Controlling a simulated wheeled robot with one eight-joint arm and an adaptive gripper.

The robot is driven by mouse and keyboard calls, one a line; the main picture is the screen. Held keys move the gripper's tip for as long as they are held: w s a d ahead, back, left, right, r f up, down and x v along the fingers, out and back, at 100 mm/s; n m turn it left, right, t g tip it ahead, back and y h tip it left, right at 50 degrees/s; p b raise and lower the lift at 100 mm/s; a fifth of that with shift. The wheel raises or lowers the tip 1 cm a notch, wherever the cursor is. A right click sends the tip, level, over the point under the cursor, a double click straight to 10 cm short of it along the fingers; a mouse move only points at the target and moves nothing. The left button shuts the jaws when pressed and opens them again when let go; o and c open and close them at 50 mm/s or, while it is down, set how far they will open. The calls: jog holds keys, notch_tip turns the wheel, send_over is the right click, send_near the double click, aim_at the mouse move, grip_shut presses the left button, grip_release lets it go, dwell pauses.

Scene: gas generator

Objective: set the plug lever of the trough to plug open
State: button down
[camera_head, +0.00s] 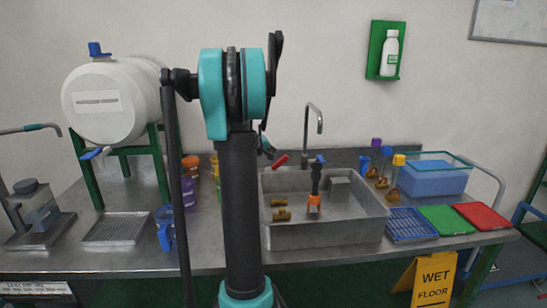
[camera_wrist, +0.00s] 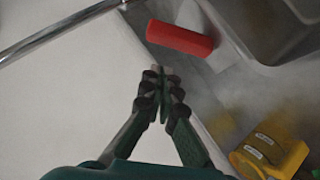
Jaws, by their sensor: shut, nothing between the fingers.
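The trough (camera_head: 345,238) is a grey metal basin set in the bench, right of my arm. A red handle (camera_head: 280,160) sticks up at its back left edge; it looks like the plug lever. In the wrist view the red handle (camera_wrist: 180,38) is a short cylinder, lying slantwise beyond my fingertips. My gripper (camera_wrist: 160,72) is shut and empty, its tips close below the red handle's left end. I cannot tell whether they touch it. In the head view my arm hides most of my gripper.
A tall curved tap (camera_head: 314,125) stands behind the trough. Brass fittings (camera_head: 281,215) and a black and orange piece (camera_head: 315,190) are in the basin. A yellow fitting (camera_wrist: 270,158) shows lower right in the wrist view. Coloured trays (camera_head: 447,220) lie to the right.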

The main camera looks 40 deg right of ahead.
jog(key=v, duration=1)
jog(key=shift+r, duration=0.6)
jog(key=shift+a, duration=0.15)
